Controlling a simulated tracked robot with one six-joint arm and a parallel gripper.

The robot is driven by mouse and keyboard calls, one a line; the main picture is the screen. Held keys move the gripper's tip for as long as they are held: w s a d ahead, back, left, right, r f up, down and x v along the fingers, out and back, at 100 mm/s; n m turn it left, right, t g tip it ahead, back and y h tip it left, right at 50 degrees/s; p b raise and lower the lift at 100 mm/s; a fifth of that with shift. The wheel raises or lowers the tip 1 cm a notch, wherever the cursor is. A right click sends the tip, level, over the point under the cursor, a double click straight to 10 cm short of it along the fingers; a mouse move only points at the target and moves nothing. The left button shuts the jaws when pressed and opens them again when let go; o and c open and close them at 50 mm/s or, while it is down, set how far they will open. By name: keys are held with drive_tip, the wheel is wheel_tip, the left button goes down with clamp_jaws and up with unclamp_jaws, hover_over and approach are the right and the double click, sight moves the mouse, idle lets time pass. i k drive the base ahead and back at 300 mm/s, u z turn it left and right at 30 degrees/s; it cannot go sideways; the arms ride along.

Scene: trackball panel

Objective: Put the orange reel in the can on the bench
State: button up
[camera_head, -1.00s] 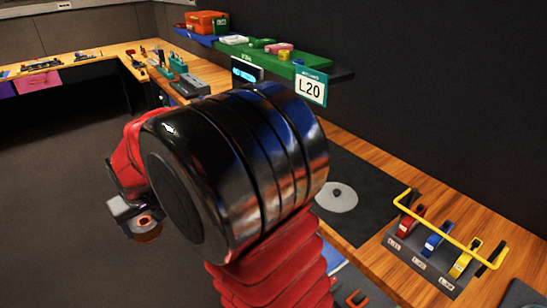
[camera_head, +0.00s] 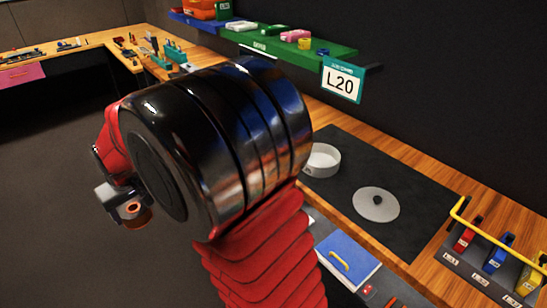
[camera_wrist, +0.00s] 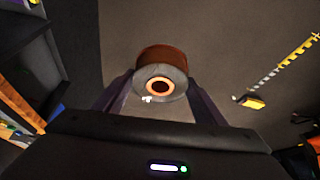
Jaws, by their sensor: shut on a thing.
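My gripper (camera_head: 122,207) hangs in the air left of my arm, over the dark floor and away from the bench. It is shut on the orange reel (camera_head: 137,214), which looks brownish orange. In the wrist view the reel (camera_wrist: 161,57) sits between the two fingers, with an orange ring around a dark centre on its near face. The white round can (camera_head: 323,160) stands on a dark mat on the wooden bench (camera_head: 402,151), right of my arm. It looks open-topped; my arm stands close to its left edge in the picture.
A grey disc with a dark knob (camera_head: 377,203) lies on the mat beside the can. A panel of red, blue and yellow levers behind a yellow rail (camera_head: 490,240) is at the right. A green shelf (camera_head: 290,47) with an L20 sign (camera_head: 342,83) overhangs the bench.

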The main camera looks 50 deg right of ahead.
sight(320, 164)
drive_tip(key=z, duration=0.05)
drive_tip(key=i, duration=0.9)
drive_tip(key=z, duration=0.1)
